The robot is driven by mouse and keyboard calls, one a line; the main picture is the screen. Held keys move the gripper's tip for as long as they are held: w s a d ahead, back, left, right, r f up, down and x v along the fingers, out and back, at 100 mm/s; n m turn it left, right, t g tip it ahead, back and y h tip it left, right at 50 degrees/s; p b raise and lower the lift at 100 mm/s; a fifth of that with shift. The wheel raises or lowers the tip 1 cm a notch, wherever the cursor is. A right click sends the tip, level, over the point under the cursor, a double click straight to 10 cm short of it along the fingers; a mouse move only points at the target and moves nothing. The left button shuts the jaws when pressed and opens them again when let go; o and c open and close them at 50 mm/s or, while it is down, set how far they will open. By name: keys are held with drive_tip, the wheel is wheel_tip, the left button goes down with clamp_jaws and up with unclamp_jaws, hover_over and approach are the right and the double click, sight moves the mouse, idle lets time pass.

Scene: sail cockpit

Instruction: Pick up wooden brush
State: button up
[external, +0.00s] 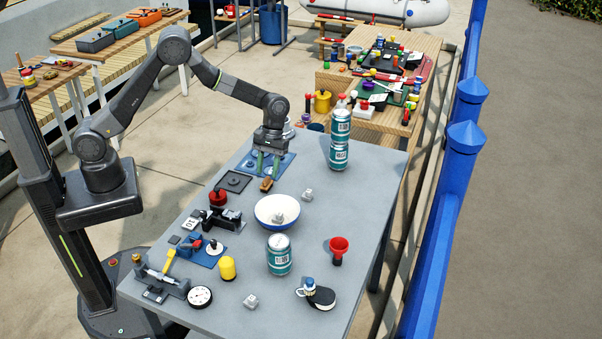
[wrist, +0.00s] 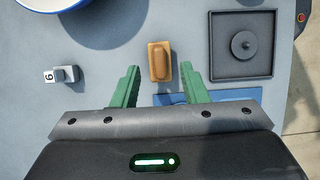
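The wooden brush (wrist: 160,62) is a small tan-brown block lying on the grey table, upright in the wrist view between and just beyond my green fingertips. In the external view the brush (external: 266,184) lies just in front of my gripper (external: 266,166). My gripper also shows in the wrist view (wrist: 160,76), with its two green fingers spread apart and nothing between them but table and the brush's near end. I cannot tell how high the fingertips are above the table.
A dark square tray (wrist: 241,45) lies right of the brush in the wrist view. A small white cube (wrist: 62,75) and a white bowl with blue rim (external: 277,204) are on the other side. A blue mat (external: 283,163) lies beneath my gripper. Teal cans (external: 339,140) stand nearby.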

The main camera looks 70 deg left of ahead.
sight(266, 184)
drive_tip(key=shift+x, duration=1.35)
drive_tip(key=shift+d, duration=0.1)
clamp_jaws()
